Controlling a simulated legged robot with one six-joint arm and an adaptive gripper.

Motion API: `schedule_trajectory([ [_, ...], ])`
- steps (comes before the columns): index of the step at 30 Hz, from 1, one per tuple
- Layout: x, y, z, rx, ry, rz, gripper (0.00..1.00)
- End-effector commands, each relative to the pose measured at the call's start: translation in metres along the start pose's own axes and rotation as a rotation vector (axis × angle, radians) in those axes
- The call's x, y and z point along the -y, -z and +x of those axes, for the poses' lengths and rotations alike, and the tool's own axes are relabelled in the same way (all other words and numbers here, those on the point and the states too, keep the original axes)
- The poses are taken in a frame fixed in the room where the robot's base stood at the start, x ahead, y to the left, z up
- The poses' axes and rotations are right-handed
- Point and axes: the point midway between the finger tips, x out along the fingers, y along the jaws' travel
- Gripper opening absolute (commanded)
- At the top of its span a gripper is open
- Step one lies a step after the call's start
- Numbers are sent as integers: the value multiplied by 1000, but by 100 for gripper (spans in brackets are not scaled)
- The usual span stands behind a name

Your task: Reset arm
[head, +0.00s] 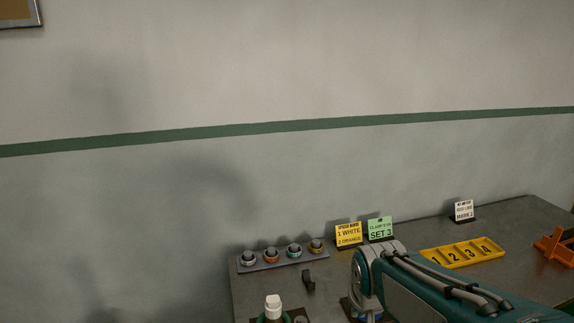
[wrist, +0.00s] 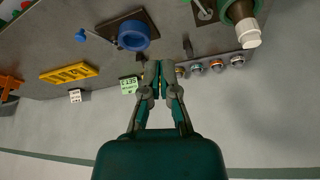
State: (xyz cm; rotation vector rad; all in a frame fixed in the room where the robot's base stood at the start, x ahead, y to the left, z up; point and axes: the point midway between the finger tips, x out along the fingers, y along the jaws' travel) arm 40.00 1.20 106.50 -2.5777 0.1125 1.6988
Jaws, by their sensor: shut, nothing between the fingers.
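My gripper (wrist: 160,66) is in the wrist view, which shows the scene upside down. Its two fingers are together, with nothing between them. They point over the workbench (wrist: 75,48) near its wall-side edge, overlapping the small sign cards in the picture. In the head view my arm crosses the lower right of the picture, over the workbench (head: 505,275), and the gripper itself is not visible there. The arm hides part of the bench top.
A rack with several coloured knobs (head: 283,257), yellow (head: 348,234) and green (head: 381,229) cards, a yellow numbered tray (head: 462,252) and an orange object (head: 554,245) stand on the bench. A blue round part (wrist: 134,36) and a white-capped green object (wrist: 242,20) show too.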

Motion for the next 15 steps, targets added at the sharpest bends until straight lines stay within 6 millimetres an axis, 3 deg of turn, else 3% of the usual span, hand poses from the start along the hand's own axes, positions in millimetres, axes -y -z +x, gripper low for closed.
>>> schedule_trajectory([
  [1, -4, -10, -15, -14, 3, -4, 0],
  [6, -15, -45, -52, -40, 14, -27, 0],
  [15, -27, -107, -90, -81, 34, -70, 0],
])
